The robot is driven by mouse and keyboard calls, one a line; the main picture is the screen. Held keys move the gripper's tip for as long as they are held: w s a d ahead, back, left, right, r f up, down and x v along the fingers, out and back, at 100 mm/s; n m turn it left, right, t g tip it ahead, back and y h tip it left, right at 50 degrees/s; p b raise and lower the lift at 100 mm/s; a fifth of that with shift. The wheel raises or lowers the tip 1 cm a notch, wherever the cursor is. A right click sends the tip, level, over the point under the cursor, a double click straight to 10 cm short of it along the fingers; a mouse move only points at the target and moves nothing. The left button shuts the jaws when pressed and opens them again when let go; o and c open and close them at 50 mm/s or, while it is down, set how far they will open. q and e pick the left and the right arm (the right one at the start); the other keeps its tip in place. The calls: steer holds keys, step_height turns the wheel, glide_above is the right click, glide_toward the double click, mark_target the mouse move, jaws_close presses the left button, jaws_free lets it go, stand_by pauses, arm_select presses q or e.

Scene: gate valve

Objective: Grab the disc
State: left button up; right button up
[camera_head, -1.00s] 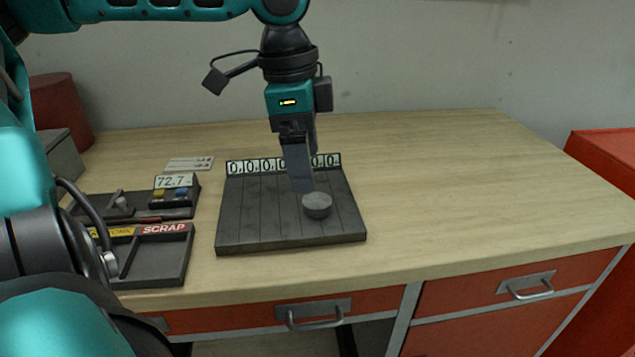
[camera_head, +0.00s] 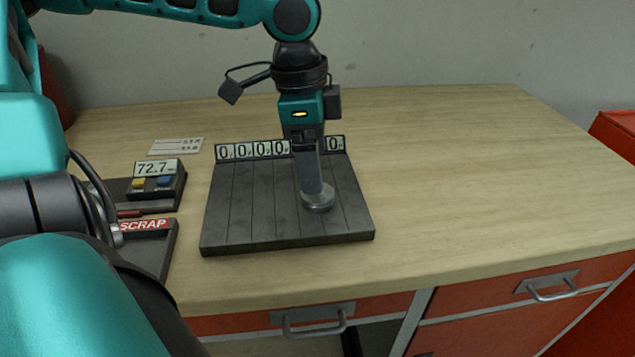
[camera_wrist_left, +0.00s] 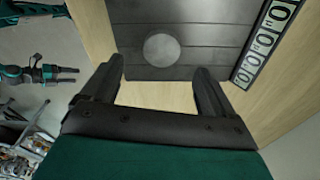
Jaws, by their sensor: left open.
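The grey disc (camera_head: 318,198) lies on the dark grooved board (camera_head: 235,215), right of its middle. It also shows in the left wrist view (camera_wrist_left: 162,50) as a round grey face on the board, ahead of the fingertips and between their lines. My left gripper (camera_head: 318,188) points down over the disc, and its fingers overlap the disc's far side in the head view. In the left wrist view my left gripper (camera_wrist_left: 158,75) is open with nothing between its fingers. I cannot tell whether a finger touches the disc.
A row of number plates (camera_head: 252,150) stands along the board's back edge. To the left are a gauge reading 72.7 (camera_head: 156,178), a tray marked SCRAP (camera_head: 150,245) and a white card (camera_head: 175,146). The wooden bench top (camera_head: 460,180) is clear to the right.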

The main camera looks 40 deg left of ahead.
mark_target(317, 197)
arm_select(q)
steer(key=f, duration=0.2)
steer(key=f+b, duration=0.1)
steer(key=f, duration=0.2)
steer(key=shift+w+d+f, duration=0.1)
steer(key=shift+w+f, duration=0.1)
steer(key=shift+f, duration=0.15)
steer(key=shift+c, duration=0.2)
steer(key=c, duration=1.3)
steer(key=shift+r, duration=0.1)
steer(key=shift+c, duration=0.5)
steer(key=shift+r, duration=0.1)
